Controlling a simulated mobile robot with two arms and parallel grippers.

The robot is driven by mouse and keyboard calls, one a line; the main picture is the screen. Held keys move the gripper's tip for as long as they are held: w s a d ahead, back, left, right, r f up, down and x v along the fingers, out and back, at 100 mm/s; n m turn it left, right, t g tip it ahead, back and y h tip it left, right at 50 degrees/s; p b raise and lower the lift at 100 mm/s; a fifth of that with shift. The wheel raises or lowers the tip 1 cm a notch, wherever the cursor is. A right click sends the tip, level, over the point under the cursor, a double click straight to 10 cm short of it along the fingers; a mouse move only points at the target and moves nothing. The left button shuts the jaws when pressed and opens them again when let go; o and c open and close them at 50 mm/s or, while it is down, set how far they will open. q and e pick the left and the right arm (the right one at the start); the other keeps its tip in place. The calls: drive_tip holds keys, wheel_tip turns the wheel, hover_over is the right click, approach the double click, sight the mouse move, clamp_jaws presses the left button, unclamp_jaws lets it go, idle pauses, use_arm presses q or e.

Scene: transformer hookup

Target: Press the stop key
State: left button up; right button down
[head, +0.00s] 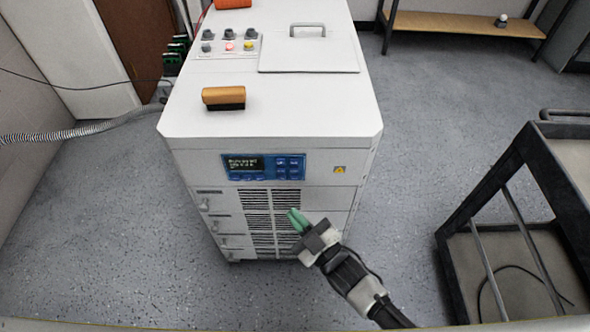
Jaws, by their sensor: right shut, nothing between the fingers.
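A blue control panel (264,167) with a small lit display and several keys is on the front face of a white cabinet (274,116). The keys (288,163) sit at the panel's right side; their labels are too small to read, so I cannot tell which one is the stop key. My right gripper (294,220) has green fingertips, is shut and empty, and is in front of the vents, below and slightly right of the keys. It appears apart from the panel. My left gripper is not in view.
On the cabinet top are an orange-brown brush-like block (224,97), a lid with a handle (309,48) and several knobs and lit buttons (229,46). A dark cart (541,139) stands at right, a shelf (462,24) at the back. The floor between is clear.

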sight(294, 170)
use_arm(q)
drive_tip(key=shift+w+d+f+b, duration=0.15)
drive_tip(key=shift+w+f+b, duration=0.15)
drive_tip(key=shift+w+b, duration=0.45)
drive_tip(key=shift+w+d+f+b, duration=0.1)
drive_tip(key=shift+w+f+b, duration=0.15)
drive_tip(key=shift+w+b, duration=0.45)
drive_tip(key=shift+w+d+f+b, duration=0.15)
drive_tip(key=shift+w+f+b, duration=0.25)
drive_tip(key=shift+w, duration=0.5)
use_arm(e)
drive_tip(key=w, duration=0.8)
drive_tip(key=shift+w, duration=0.4)
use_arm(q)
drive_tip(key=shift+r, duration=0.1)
use_arm(e)
drive_tip(key=shift+w, duration=0.1)
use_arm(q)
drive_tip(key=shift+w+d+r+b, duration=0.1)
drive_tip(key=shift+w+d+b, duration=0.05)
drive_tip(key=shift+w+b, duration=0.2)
use_arm(e)
drive_tip(key=shift+w, duration=0.4)
